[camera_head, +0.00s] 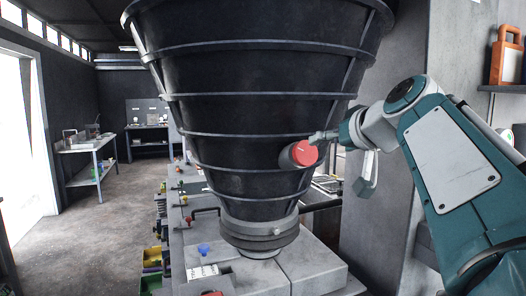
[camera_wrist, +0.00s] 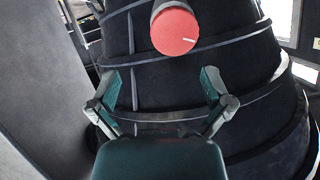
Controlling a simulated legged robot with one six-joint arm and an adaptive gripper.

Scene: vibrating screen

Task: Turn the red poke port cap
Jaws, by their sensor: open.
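The red poke port cap (camera_head: 304,153) is a round red disc with a small white mark, on a short stub on the side of the dark ribbed cone (camera_head: 265,90).
A grey pillar (camera_head: 385,195) stands behind my arm. A shelf at the right holds an orange case (camera_head: 505,55). The floor at the left (camera_head: 95,235) is clear.

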